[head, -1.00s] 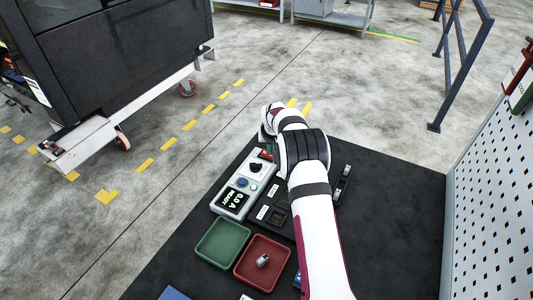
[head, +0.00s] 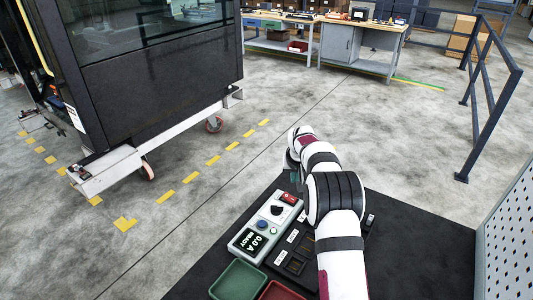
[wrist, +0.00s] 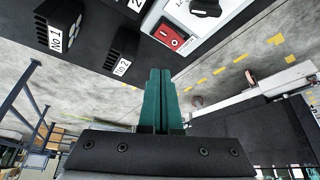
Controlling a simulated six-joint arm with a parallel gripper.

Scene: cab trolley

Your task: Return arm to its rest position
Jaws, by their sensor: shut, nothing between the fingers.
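My gripper (wrist: 160,100) shows in the wrist view as two green fingers pressed together with nothing between them. In the head view my white arm reaches over the dark mat, and the gripper is mostly hidden behind the wrist, with a bit of green (head: 294,177) showing near the red switch. The grey test unit (head: 262,226), with a black knob and a display reading 0.0 A READY, lies left of the arm. In the wrist view the unit (wrist: 222,28) is above the fingertips and apart from them.
A green tray (head: 238,281) and a red tray (head: 281,292) sit at the near mat edge. Black blocks labelled No 1 (wrist: 58,24) and No 2 (wrist: 122,50) are near the fingers. A dark cab trolley (head: 150,85) stands left; a perforated panel (head: 508,235) stands right.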

